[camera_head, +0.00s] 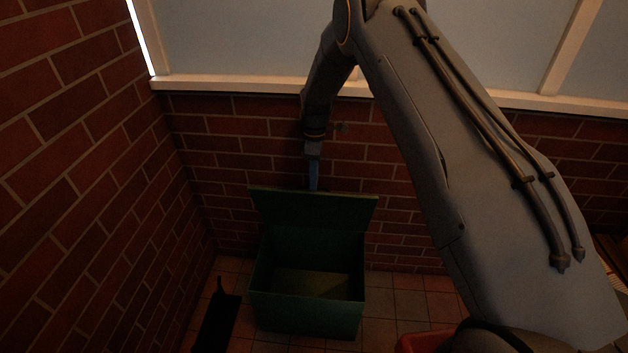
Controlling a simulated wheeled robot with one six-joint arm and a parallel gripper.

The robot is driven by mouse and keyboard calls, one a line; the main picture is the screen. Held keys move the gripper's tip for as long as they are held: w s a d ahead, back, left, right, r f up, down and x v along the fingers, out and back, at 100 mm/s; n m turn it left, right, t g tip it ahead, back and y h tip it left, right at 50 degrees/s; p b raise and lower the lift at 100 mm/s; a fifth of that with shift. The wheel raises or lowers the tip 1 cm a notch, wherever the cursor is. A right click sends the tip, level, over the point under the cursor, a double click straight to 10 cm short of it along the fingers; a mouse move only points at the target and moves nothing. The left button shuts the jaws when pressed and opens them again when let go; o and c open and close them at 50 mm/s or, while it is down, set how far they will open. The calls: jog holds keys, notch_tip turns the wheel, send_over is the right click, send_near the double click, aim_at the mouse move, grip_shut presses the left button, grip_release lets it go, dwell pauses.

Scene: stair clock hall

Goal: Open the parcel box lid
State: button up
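The green parcel box (306,314) stands on the tiled floor close to the brick corner. Its lid (314,210) is raised, standing up at the back of the box, and the empty-looking inside shows. My arm reaches over from the right, and my gripper (314,186) points down at the lid's top edge, near its middle. The gripper is small and dark here. I cannot tell whether its fingers touch the lid or are just behind it, nor whether they are open or shut.
Brick walls stand to the left and behind, with a pale window ledge (240,86) above. A black object (217,322) lies on the floor left of the box. A red thing (424,341) shows at the lower right, partly hidden by my arm. Floor tiles right of the box are clear.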

notch_tip(320, 180, up, 7)
jog(key=shift+w+b, duration=0.35)
jog(key=shift+b, duration=0.1)
jog(key=shift+d, duration=0.1)
jog(key=s+d+r+m, duration=0.4)
jog(key=s+r, duration=0.2)
jog(key=s, duration=0.2)
jog(key=s+d+r+m, duration=0.4)
jog(key=s+r, duration=0.2)
jog(key=s, duration=0.2)
jog(key=s+d+r+m, duration=0.1)
jog(key=s+m, duration=0.3)
jog(key=s, duration=0.6)
jog(key=s+d+r+m+t+p, duration=0.1)
jog(key=s+d+m, duration=0.2)
jog(key=s, duration=0.7)
jog(key=shift+s+d+m, duration=0.35)
jog(key=shift+s+m, duration=0.05)
jog(key=shift+m, duration=0.1)
